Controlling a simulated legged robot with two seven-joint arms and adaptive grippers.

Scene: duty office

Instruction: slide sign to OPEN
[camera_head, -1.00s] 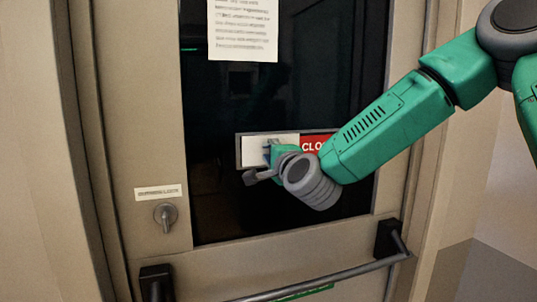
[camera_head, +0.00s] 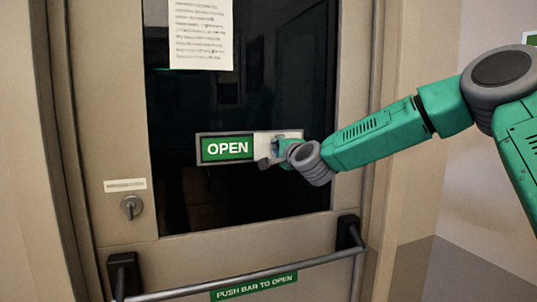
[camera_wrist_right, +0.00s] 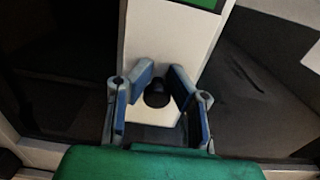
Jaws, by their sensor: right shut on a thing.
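The sliding sign (camera_head: 227,148) is on the dark glass of the door. Its left part shows a green panel with white OPEN lettering. The white slider plate (camera_head: 293,134) covers the right part, and no red panel shows. My right gripper (camera_head: 277,149) is at the slider plate, shut on its knob. In the right wrist view the dark round knob (camera_wrist_right: 157,95) sits between the blue-padded fingers of my right gripper (camera_wrist_right: 157,82), in front of the white plate (camera_wrist_right: 170,45). A green edge shows at the top of that view. My left gripper is not in view.
A printed notice (camera_head: 201,35) is on the glass above the sign. A lock cylinder (camera_head: 131,207) with a small label is at the left of the door. A push bar (camera_head: 250,275) crosses the door below.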

